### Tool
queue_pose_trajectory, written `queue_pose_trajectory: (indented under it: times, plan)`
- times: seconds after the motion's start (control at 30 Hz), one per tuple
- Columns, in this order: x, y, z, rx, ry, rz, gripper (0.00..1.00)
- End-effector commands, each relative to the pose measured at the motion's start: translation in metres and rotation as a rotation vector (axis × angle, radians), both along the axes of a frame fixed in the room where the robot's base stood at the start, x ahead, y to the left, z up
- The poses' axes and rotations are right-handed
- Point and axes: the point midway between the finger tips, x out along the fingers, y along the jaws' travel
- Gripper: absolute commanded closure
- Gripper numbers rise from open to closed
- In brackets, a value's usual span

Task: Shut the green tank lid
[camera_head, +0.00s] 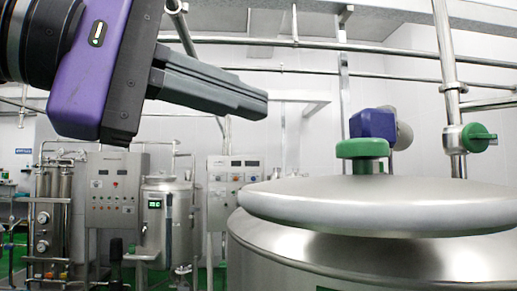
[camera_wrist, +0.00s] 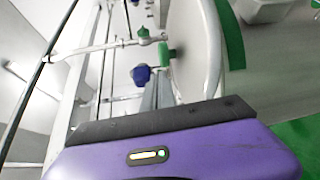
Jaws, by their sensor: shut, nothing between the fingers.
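The tank lid (camera_head: 400,207) is a wide, pale metal disc with a green knob (camera_head: 362,149) on top. It lies nearly level over the large steel tank (camera_head: 300,250) at the right of the head view. Whether its rim is fully seated cannot be told. My gripper (camera_head: 262,104) is shut and empty, up and to the left of the knob and apart from it. In the wrist view the gripper's fingers (camera_wrist: 160,93) point toward the lid (camera_wrist: 196,45), with the green knob (camera_wrist: 166,52) beyond them.
A blue motor-like unit (camera_head: 373,124) shows behind the knob. A vertical steel pipe (camera_head: 449,75) with a green-capped valve (camera_head: 478,138) stands behind the lid. Control cabinets (camera_head: 118,188) and a smaller tank (camera_head: 166,215) stand farther back at the left. Overhead pipes cross the top.

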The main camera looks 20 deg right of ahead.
Motion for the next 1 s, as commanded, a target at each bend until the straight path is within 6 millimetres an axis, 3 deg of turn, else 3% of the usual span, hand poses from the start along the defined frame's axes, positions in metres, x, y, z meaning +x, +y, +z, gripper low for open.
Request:
queue_pose_trajectory:
  times: [0.2, 0.37, 0.8, 1.0]
  plan:
    - [-0.001, -0.001, -0.013, 0.073, -0.096, -0.020, 1.00]
    - [0.002, -0.016, -0.018, 0.072, -0.101, -0.022, 1.00]
    - [0.018, -0.097, -0.032, 0.071, -0.101, -0.025, 1.00]
    - [0.024, -0.123, -0.035, 0.069, -0.099, -0.023, 1.00]
